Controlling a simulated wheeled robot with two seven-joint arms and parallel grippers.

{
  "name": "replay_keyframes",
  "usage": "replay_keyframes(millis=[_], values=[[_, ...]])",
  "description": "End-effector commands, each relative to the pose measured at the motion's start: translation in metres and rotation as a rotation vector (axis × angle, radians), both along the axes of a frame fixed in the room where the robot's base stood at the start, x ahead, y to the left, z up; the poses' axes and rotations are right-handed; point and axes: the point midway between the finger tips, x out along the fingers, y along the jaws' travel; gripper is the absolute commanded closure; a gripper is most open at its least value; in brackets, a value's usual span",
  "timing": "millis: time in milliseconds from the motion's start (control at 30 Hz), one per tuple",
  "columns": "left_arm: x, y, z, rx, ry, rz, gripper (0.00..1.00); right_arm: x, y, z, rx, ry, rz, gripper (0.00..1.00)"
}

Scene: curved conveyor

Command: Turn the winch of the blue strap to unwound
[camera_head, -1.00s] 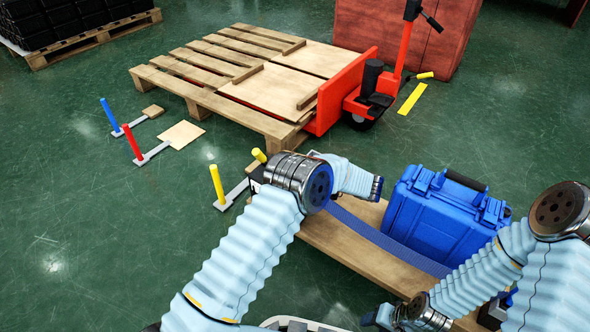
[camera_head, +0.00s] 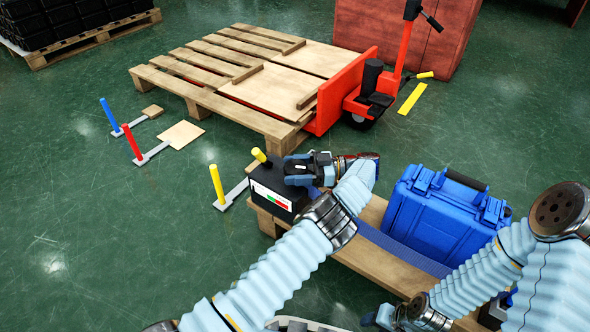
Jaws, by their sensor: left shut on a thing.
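The winch (camera_head: 268,201) is a black box on the left end of a wooden board platform. Its front has a white label with a red and a green patch. The blue strap (camera_head: 392,244) runs from near the winch along the platform, past a blue case (camera_head: 436,220). My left gripper (camera_head: 292,170) is at the top of the winch, its fingers shut on a part of it. The gripper hides the gripped part and the start of the strap. My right gripper (camera_head: 374,318) is low at the bottom edge, mostly hidden by its wrist; its jaws do not show clearly.
A yellow handle (camera_head: 260,155) sticks up beside the winch. Yellow (camera_head: 217,186), red (camera_head: 131,143) and blue (camera_head: 109,114) posts stand on the floor to the left. A pallet (camera_head: 215,105) and red pallet jack (camera_head: 335,98) are behind.

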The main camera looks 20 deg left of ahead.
Motion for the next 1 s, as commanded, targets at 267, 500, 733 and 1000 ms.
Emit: replay_keyframes(millis=[267, 500, 733, 1000], values=[[-0.001, 0.003, 0.000, 0.003, 0.003, 0.007, 0.60, 0.000, 0.000, 0.000, 0.000, 0.000, 0.000, 0.49], [-0.001, 0.002, 0.000, 0.002, 0.003, 0.005, 0.09, 0.000, 0.000, 0.000, 0.000, 0.000, 0.000, 0.49], [0.000, 0.001, 0.002, 0.002, 0.002, 0.004, 0.09, 0.000, 0.000, 0.001, 0.000, 0.000, 0.000, 0.49], [-0.007, 0.000, 0.044, -0.001, 0.002, 0.008, 0.09, 0.000, 0.000, 0.014, 0.000, 0.002, 0.001, 0.49]])
